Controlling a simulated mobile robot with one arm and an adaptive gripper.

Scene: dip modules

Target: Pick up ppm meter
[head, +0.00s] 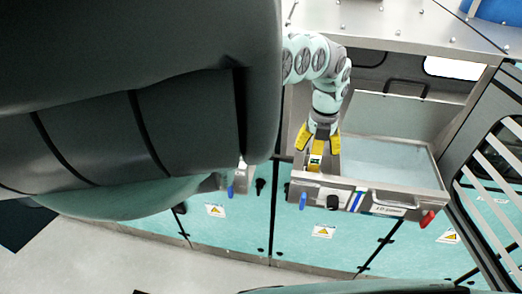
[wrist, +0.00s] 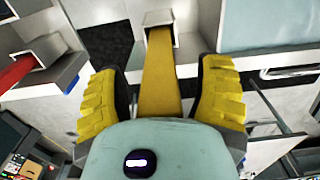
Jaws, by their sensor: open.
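The ppm meter (head: 316,158) looks like a slim yellow stick with a dark and green label, at the front wall of the open metal tank in the head view. It also shows as a long yellow-orange body (wrist: 160,78) in the wrist view, its far end in a small square metal holder (wrist: 147,18). My gripper (head: 319,143) is over it with its yellow fingers spread, one on each side. In the wrist view my gripper (wrist: 160,90) is open, with gaps between the meter and both fingers. The meter's near end is hidden behind my gripper's palm.
The tank (head: 408,185) holds a pale blue surface. A slatted frame (head: 495,165) stands at the right. My own body hides the head view's left.

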